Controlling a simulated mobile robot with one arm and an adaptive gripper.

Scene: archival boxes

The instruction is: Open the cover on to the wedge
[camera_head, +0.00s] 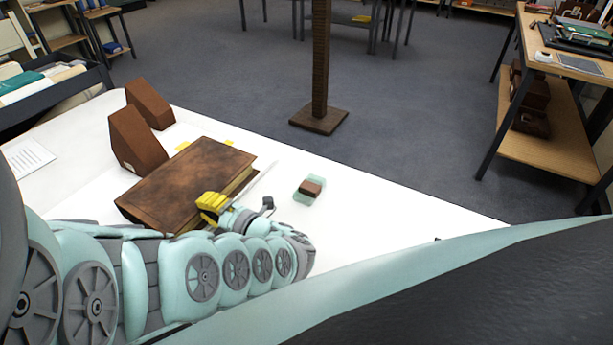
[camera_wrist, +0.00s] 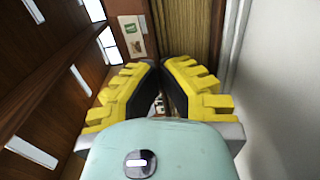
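A thick brown leather-covered book (camera_head: 190,178) lies closed on a white table (camera_head: 345,205). Its pale page edges (camera_head: 240,183) face right, and they also show as a striped brown band in the wrist view (camera_wrist: 187,28). Two brown wedge blocks, a nearer wedge (camera_head: 135,142) and a farther wedge (camera_head: 150,103), stand behind the book to the left. My gripper (camera_head: 207,203) is at the book's near right corner; contact with the cover cannot be made out. In the wrist view its yellow fingers (camera_wrist: 160,66) converge with only a narrow gap and nothing visibly held between them.
A small brown block on a teal pad (camera_head: 309,190) lies right of the book. A thin pale strip (camera_head: 263,178) lies near the page edge. A paper sheet (camera_head: 27,158) is at the table's left. A wooden post (camera_head: 320,70) stands on the floor beyond.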

